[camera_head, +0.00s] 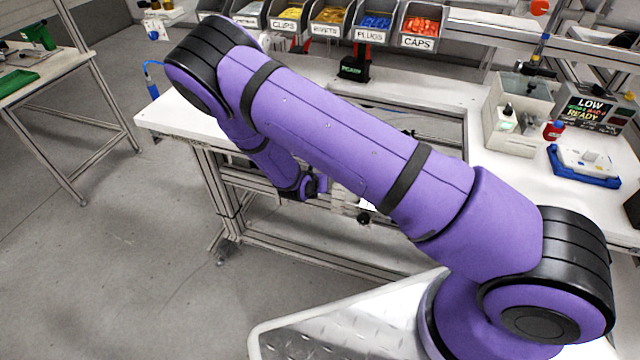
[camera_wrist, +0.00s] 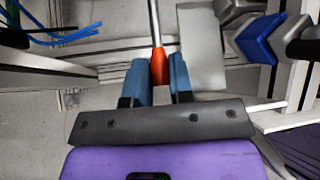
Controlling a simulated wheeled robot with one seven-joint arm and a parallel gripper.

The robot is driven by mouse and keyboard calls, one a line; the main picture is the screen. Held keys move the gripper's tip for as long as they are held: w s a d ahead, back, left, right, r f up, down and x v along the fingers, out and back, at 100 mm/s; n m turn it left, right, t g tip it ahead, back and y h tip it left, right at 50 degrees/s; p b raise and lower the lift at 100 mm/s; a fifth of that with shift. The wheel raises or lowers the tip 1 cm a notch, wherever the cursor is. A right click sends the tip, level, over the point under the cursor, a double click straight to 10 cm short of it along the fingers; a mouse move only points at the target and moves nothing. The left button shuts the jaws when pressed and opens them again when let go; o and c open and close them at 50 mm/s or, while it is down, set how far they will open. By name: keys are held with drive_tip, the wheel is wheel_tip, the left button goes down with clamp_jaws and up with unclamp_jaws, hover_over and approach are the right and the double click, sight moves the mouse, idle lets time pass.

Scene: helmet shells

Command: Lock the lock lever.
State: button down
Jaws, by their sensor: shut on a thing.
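The lock lever (camera_wrist: 158,60) shows in the wrist view as a thin metal rod with an orange-red grip at its near end. My gripper (camera_wrist: 159,78) has two blue fingers, one on each side of the orange grip, shut on it. The rod runs away from the fingers toward the top of the picture. Its far end is cut off by the frame. In the head view my purple arm hides the lever and my gripper, so the lever's angle against its mount cannot be told there.
The white workbench (camera_head: 185,118) carries labelled bins (camera_head: 420,25) at the back. A beige box (camera_head: 515,112), a small display (camera_head: 592,108) and a blue tray (camera_head: 584,168) stand at its right. In the wrist view, blue cables (camera_wrist: 60,38) lie upper left and a blue-and-grey part (camera_wrist: 258,38) sits upper right.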

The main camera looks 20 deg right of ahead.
drive_tip(key=shift+r, duration=0.2)
idle(0.3)
drive_tip(key=c, duration=1)
unclamp_jaws()
drive_tip(key=v, duration=1)
drive_tip(key=shift+s+a+r, duration=0.15)
drive_tip(key=shift+a+r, duration=0.05)
drive_tip(key=shift+r, duration=0.15)
